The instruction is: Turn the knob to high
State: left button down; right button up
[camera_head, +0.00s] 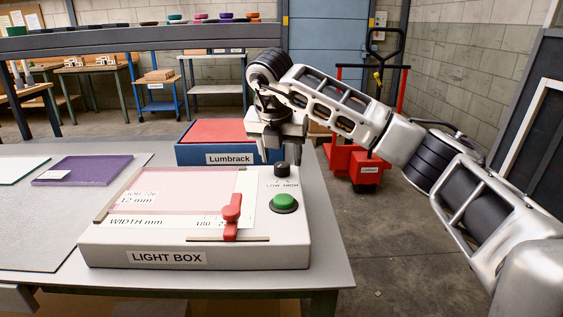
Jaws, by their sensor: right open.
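The light box (190,256) is a white box on the table, with its name on the front. Its black knob (281,170) stands at the upper right of the top face, with the words LOW and HIGH printed beside it. Which way the knob points is too small to tell. My right gripper (283,157) is open, pointing down just above and around the back of the knob. I cannot tell whether a finger touches it. My left gripper is not in view.
A green button (284,202) sits in front of the knob, and a red slider handle (232,215) is to its left. A blue box labelled Lumbrack (228,157) stands behind. A purple sheet (85,171) lies to the left on the table (330,262).

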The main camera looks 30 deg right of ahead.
jog(key=shift+x, duration=1.05)
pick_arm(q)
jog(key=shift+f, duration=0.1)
pick_arm(e)
jog(key=c, duration=1)
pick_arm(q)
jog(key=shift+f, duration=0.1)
pick_arm(e)
jog(key=shift+o, duration=0.2)
